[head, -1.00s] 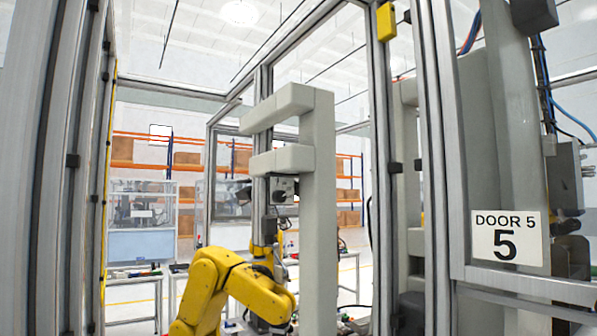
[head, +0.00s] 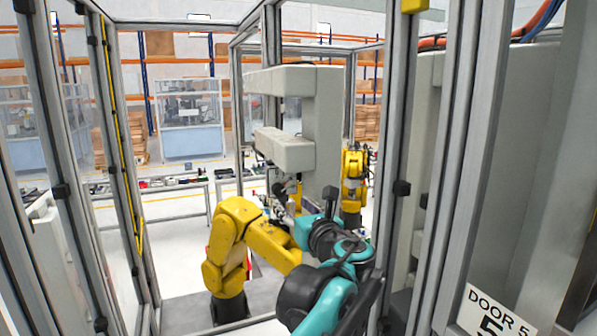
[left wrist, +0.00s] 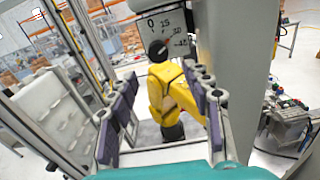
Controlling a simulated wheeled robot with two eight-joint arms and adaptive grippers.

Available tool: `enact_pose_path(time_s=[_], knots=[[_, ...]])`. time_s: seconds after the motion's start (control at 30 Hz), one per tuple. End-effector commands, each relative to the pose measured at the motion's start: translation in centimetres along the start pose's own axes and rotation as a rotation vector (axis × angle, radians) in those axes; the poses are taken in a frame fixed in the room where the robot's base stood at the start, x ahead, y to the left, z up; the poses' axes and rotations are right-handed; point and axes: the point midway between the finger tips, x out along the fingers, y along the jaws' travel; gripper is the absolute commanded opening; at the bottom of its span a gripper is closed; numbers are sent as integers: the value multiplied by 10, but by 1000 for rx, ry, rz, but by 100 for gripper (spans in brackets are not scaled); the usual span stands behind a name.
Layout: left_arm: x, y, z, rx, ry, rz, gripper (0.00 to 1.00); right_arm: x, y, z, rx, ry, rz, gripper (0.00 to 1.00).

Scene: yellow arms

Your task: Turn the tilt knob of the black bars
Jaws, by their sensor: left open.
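A black round knob (left wrist: 157,50) sits on a pale plate (left wrist: 176,22) marked with numbers from 0 upward, in the left wrist view. My left gripper (left wrist: 163,88) is open, its two purple-padded fingers spread on either side of the view. The knob appears beyond and between the fingers, apart from them; nothing is held. In the head view my teal and black left arm reaches in from below, and its gripper (head: 284,212) is small and partly hidden near the grey machine column. I cannot make out the black bars. My right gripper is not in view.
A yellow robot arm (head: 238,245) stands close to my left arm, and another yellow arm (head: 354,180) stands behind. A grey column (head: 322,120) with two blocks rises beside them. Metal frame posts (head: 405,130) and a door sign (head: 494,315) flank the opening.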

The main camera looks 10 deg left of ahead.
Motion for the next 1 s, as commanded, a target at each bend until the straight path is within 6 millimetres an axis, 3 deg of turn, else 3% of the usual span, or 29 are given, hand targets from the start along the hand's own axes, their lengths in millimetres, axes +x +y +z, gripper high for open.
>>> enact_pose_path(time_s=[0.17,0.53,0.93,1.0], knots=[[13,-3,8,29,-15,1,50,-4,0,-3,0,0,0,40],[69,-2,8,25,-13,1,50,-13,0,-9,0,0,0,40],[78,-3,7,24,-12,-2,50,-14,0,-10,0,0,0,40],[78,-3,7,24,-12,-2,31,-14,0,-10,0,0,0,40]])
